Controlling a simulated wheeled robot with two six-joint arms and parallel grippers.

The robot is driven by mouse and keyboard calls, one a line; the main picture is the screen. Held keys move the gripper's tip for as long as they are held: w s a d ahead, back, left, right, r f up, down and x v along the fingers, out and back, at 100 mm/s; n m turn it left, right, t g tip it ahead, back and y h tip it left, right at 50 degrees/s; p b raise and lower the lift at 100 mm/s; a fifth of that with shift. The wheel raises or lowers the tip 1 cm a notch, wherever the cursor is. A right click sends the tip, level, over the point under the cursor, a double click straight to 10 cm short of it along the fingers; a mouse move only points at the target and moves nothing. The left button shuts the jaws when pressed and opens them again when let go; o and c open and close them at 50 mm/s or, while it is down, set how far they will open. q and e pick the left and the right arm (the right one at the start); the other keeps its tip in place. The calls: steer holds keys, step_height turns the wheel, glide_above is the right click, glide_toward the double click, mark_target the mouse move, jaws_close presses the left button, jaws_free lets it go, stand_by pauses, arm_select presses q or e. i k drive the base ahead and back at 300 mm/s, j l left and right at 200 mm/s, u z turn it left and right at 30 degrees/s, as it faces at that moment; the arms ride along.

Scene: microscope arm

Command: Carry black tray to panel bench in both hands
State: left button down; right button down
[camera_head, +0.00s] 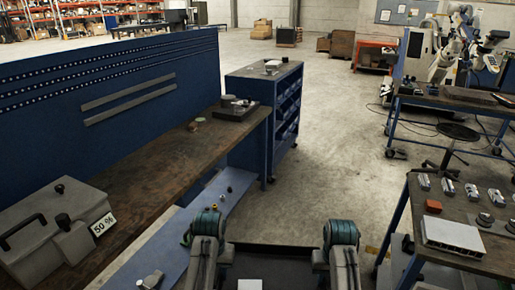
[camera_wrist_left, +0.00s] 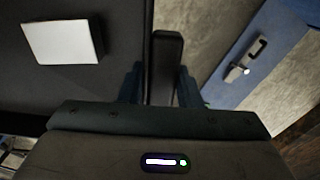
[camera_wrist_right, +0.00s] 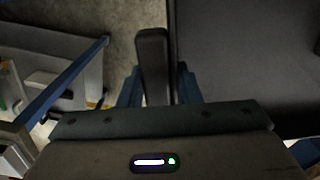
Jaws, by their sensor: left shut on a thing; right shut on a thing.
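The black tray (camera_head: 275,262) lies level at the bottom of the head view, between my two arms, its near part cut off by the frame. A white block (camera_head: 250,285) sits on it; it also shows in the left wrist view (camera_wrist_left: 63,42). My left gripper (camera_wrist_left: 160,88) is shut on a dark handle (camera_wrist_left: 166,50) at one tray side. My right gripper (camera_wrist_right: 158,88) is shut on the handle (camera_wrist_right: 153,50) at the opposite side. The panel bench (camera_head: 150,185), a worn brown top below a blue perforated panel (camera_head: 110,95), stands at the left.
A grey case marked 50 % (camera_head: 50,230) takes up the bench's near end; a dark fixture (camera_head: 235,110) sits at its far end. A cluttered table (camera_head: 460,215) is at the right. Open floor (camera_head: 320,160) lies ahead.

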mark_target(182, 153)
steer(key=i+j, duration=0.1)
steer(key=i, duration=1.9)
steer(key=i+l+u, duration=0.2)
steer(key=i+u, duration=0.15)
steer(key=i+l+u, duration=0.45)
steer(key=u, duration=0.3)
steer(key=i+l+u, duration=0.25)
steer(key=u, duration=0.15)
steer(key=i+l+u, duration=0.3)
steer(key=u, duration=0.15)
steer(key=i+l+u, duration=0.15)
steer(key=l+u, duration=0.25)
